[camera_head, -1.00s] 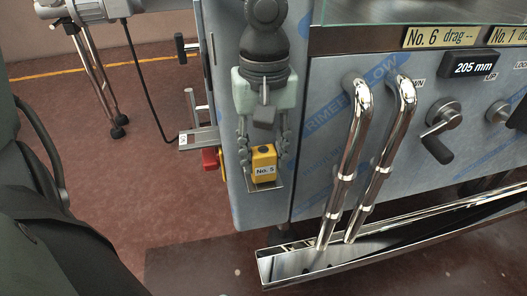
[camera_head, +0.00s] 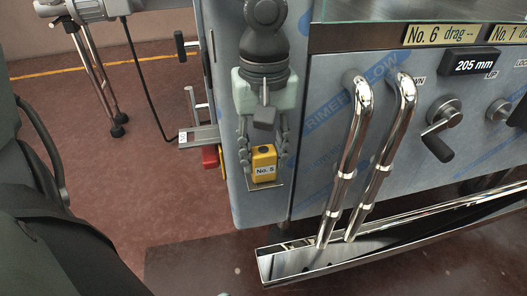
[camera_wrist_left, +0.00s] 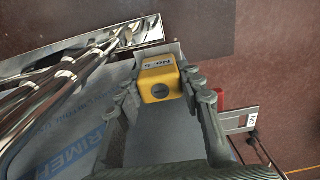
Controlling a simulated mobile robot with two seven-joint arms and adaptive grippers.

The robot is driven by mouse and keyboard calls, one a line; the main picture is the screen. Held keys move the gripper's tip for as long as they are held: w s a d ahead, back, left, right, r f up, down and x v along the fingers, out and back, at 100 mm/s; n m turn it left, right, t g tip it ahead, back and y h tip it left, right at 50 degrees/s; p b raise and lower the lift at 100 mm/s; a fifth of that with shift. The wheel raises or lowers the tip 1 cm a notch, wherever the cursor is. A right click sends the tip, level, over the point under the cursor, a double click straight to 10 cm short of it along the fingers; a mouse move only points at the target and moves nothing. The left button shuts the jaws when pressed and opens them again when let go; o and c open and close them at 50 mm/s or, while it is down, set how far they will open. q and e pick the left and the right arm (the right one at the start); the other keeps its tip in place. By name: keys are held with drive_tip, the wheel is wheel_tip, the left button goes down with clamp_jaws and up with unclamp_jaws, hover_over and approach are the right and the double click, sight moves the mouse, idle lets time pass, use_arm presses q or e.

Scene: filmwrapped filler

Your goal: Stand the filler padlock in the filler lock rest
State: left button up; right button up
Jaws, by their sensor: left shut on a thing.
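The filler padlock (camera_head: 264,165) is a small yellow block with a white "No. 5" label. It is upright between the fingertips of my left gripper (camera_head: 264,150), which points down and is shut on it. In the left wrist view the padlock (camera_wrist_left: 159,79) shows a round dark mark on its face, with a finger on each side. The filler lock rest (camera_head: 266,187) appears as a thin metal ledge on the grey panel, directly under the padlock. I cannot tell whether the padlock bears fully on it. My right gripper is not in view.
Two bent chrome pipes (camera_head: 357,150) stand right of the gripper, above a long chrome trough (camera_head: 330,262). A crank handle (camera_head: 440,130) is farther right. A small metal bracket (camera_head: 199,137) and a red block (camera_head: 209,158) are left of the panel. The floor at left is open.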

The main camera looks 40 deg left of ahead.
use_arm(q)
drive_tip(key=shift+f, duration=0.1)
drive_tip(key=o, duration=1.3)
wheel_tip(320, 180, up, 12)
drive_tip(key=shift+r, duration=0.1)
